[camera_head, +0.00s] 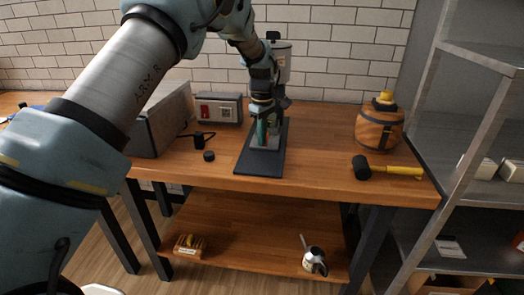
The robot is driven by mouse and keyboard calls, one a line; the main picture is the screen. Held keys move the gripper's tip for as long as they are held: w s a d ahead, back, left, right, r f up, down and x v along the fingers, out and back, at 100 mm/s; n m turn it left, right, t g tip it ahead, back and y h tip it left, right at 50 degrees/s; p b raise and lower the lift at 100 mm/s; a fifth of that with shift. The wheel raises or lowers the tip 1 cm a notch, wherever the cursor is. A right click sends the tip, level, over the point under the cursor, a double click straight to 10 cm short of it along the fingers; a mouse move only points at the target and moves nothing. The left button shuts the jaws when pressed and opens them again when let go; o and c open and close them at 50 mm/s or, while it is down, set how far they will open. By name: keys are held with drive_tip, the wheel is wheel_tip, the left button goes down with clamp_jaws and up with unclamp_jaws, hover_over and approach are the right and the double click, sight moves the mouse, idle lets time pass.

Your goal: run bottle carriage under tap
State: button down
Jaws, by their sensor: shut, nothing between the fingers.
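A dark base plate (258,163) lies on the wooden workbench, running from the front toward the wall. A grey dispenser tank (284,60) with a black top stands at its far end. Its tap is hidden behind my arm. A small teal upright shape and a grey carriage-like block (274,142) show low over the plate; I cannot tell clearly whether the teal shape is a bottle. My gripper (264,116) points down over the plate in front of the tank. It is shut with nothing held. Whether it touches the carriage is unclear.
A grey box (163,119), a smaller box (219,108) and a black puck (209,156) are on the left. A wooden keg (379,127) and a mallet (385,169) are on the right. Bare bench lies between plate and keg. A metal shelf (484,53) stands far right.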

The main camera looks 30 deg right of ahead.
drive_tip(key=shift+s+a, duration=0.15)
wheel_tip(320, 180, up, 7)
drive_tip(key=p, duration=0.4)
idle(0.5)
